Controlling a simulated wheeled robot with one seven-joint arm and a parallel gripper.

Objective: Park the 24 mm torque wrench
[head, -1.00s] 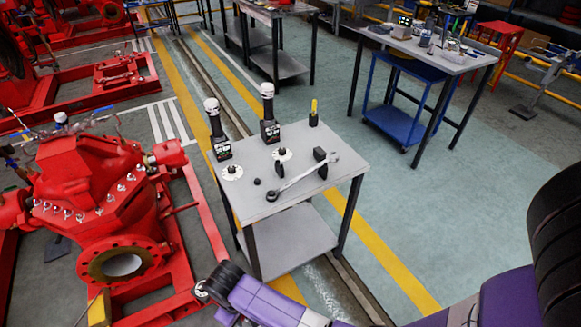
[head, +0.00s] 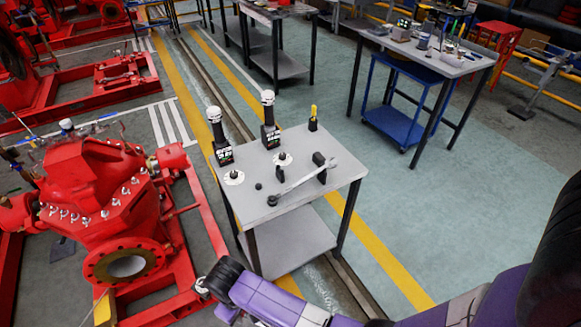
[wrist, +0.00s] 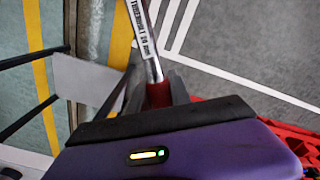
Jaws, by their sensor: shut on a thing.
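In the wrist view my gripper (wrist: 157,96) is shut on the red grip of the torque wrench (wrist: 146,42). Its bright shaft runs up out of the picture, and a white label on it ends in "24 mm". The wrench's far end is outside the wrist view. In the head view my purple arm crosses the bottom edge, and I cannot make out the held wrench there. The grey table (head: 318,206) stands beyond my arm. A combination spanner (head: 305,181) rests across black supports on its top.
Two black bottle-like tools with white tops (head: 218,135) (head: 269,118) stand at the table's back left. White discs (head: 234,178) lie nearby. A red pump (head: 95,195) on a red frame is at left. Open floor (head: 440,190) lies to the right.

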